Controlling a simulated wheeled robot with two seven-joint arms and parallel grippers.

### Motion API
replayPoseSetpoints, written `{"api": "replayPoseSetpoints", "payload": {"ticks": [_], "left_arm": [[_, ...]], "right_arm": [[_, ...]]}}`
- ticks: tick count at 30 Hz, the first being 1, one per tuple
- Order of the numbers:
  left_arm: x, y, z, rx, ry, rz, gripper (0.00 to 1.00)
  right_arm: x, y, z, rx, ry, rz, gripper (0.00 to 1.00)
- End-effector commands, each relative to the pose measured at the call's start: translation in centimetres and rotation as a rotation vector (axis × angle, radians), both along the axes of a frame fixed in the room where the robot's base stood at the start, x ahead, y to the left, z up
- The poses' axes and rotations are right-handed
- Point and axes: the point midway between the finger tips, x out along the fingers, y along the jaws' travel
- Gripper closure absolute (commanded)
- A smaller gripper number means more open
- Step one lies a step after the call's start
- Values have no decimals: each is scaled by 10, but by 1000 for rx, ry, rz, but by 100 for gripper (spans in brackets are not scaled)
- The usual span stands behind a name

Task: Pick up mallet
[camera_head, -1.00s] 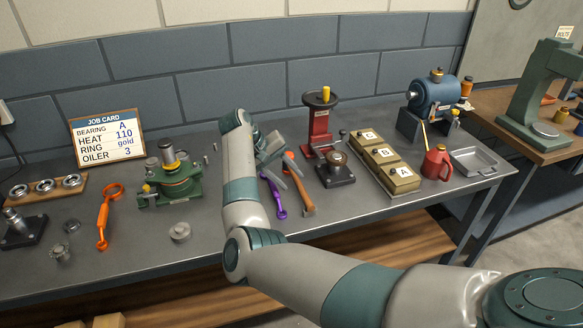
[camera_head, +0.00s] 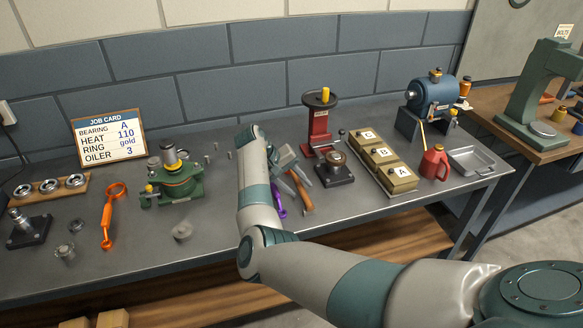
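The mallet (camera_head: 304,198) lies on the grey bench right of the middle, and its brown wooden handle points toward the front edge. Its head is hidden behind my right gripper (camera_head: 299,178). The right gripper is over the upper part of the mallet, with its fingers spread and pointing down and to the right. I cannot tell whether the fingers touch the mallet. My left gripper is not in view.
A purple tool (camera_head: 279,203) lies just left of the mallet, partly behind my arm. A red press (camera_head: 320,127) and a dark stand (camera_head: 335,170) are close on the right. Labelled boxes (camera_head: 401,178) stand further right. A green fixture (camera_head: 176,182) is left.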

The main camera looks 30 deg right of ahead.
Motion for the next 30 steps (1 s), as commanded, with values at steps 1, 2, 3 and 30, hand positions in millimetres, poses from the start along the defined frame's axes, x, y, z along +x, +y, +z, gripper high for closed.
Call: {"api": "replayPoseSetpoints", "payload": {"ticks": [1,2,3,30], "left_arm": [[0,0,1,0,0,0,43],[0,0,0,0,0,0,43],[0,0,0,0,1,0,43],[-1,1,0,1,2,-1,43]], "right_arm": [[0,-1,-1,0,0,0,62],[0,-1,-1,0,0,0,62],[0,-1,-1,0,-1,0,62],[1,-1,2,-3,-5,0,100]]}}
